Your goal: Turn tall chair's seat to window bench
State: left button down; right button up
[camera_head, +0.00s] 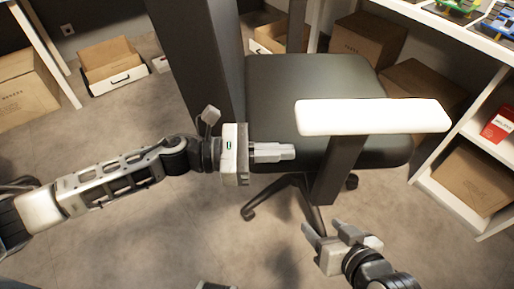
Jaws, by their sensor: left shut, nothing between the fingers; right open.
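A chair with a dark seat (310,82) stands right of centre in the head view, on a base with casters (248,212). Its near armrest has a white pad (375,116) on a dark post (338,170). A dark upright panel (203,50), likely the backrest, stands at the seat's left. My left gripper (290,152) is shut and empty, over the seat's near left edge; I cannot tell whether it touches. My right gripper (328,230) is open and empty, below the armrest post and apart from it. I cannot make out a window bench.
White shelving (440,170) with cartons (475,180) and a red box (498,124) stands close at the right. More cartons (368,36) sit behind the chair. An open carton (110,62) and a closed one (25,88) are at the left. The floor (150,225) at front left is clear.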

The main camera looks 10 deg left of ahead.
aim_at(332, 150)
pick_arm(q)
jog(key=d, duration=0.3)
jog(key=w+d, duration=0.1)
jog(key=d, duration=0.2)
jog(key=shift+w+d, duration=0.15)
jog(key=shift+d, duration=0.25)
